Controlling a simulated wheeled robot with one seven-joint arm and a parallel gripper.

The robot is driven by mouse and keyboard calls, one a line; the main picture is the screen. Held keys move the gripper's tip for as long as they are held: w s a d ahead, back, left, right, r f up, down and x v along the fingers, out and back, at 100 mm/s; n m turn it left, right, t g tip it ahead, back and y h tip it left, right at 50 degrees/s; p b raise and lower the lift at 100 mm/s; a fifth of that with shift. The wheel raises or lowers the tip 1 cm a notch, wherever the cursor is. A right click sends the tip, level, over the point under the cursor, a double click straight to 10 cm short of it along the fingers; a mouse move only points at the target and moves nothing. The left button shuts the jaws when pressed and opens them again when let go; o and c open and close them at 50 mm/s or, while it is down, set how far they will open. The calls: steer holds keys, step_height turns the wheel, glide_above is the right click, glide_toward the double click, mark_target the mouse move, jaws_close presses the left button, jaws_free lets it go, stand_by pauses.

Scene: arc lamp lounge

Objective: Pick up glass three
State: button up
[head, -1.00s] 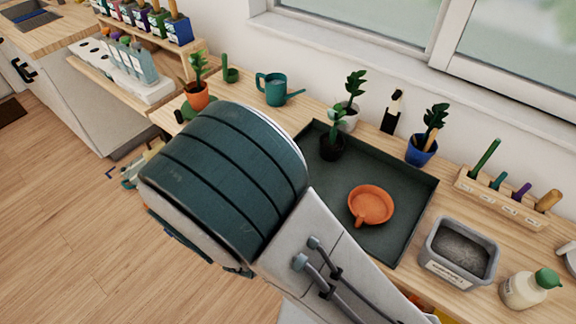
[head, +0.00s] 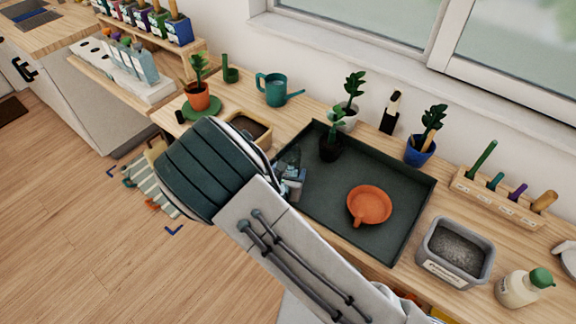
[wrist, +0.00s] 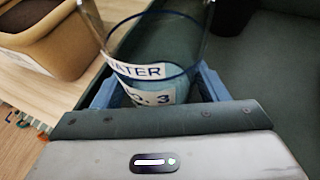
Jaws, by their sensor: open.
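Glass three is a clear glass (wrist: 150,45) labelled "WATER NO. 3", with blue-tinted content low inside. It stands at the left end of the dark tray (head: 400,238). In the wrist view it is between the two blue fingers of my gripper (wrist: 157,88), one on each side. The fingers are open; I cannot tell whether either touches the glass. In the head view my gripper (head: 292,184) is at the tray's left end, partly hidden behind my arm, and the glass (head: 289,158) shows faintly there.
A tan soil box (head: 240,122) stands just left of the glass; it also shows in the wrist view (wrist: 65,45). On the tray are a dark-potted plant (head: 331,150) and an orange dish (head: 369,205). A teal watering can (head: 274,89) stands behind.

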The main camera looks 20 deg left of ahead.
steer(key=shift+w+f, duration=0.1)
steer(key=shift+w, duration=0.15)
steer(key=c, duration=0.9)
